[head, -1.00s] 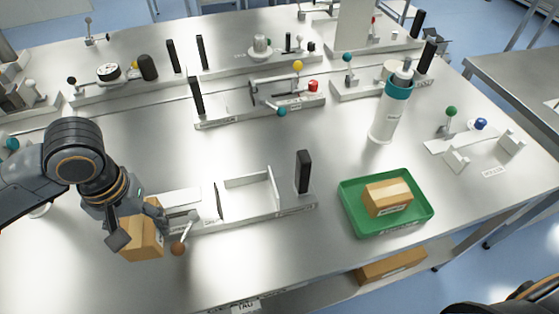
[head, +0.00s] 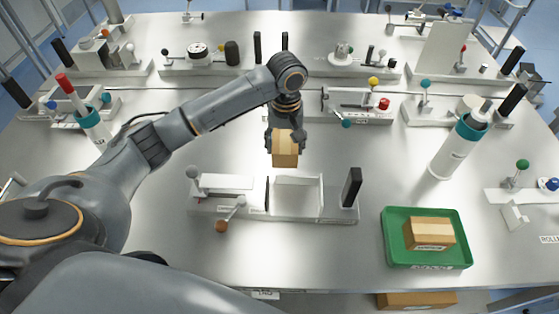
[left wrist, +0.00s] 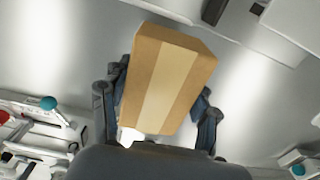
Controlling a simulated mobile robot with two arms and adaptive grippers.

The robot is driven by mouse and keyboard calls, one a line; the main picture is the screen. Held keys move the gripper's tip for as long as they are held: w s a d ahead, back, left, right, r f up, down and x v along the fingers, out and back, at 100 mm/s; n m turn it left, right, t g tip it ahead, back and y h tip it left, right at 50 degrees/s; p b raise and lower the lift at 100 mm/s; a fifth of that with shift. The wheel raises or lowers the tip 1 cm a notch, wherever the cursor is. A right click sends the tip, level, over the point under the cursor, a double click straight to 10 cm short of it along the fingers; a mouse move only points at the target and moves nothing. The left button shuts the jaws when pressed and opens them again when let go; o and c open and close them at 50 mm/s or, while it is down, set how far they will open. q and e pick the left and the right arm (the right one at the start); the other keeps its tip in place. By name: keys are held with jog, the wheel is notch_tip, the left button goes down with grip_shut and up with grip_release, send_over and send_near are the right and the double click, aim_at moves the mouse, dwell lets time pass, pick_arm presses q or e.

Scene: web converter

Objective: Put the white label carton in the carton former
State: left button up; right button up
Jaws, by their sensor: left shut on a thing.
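My left gripper (head: 285,138) is shut on a brown carton (head: 285,153) with a lighter tape strip. It holds the carton above the table, just behind the white open-topped frame (head: 297,181), which looks like the carton former. In the left wrist view the carton (left wrist: 168,80) sits tilted between the two fingers; no white label shows on the faces in sight. The frame is empty, with upright side plates and a dark post on its right. A second brown carton (head: 429,232) with a white label on its front lies in a green tray (head: 396,254). My right gripper is out of view.
A lever with a brown knob (head: 221,226) stands at the frame's left front. A white bottle with a teal collar (head: 455,148) stands behind the tray. Fixtures with posts and coloured knobs line the back. Bare table lies in front of the frame.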

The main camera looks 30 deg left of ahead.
aim_at(285, 173)
pick_arm(q)
jog(key=shift+f+p, duration=0.65)
jog(key=shift+f, duration=3.35)
jog(key=o, duration=1.2)
jog(key=shift+f, duration=0.15)
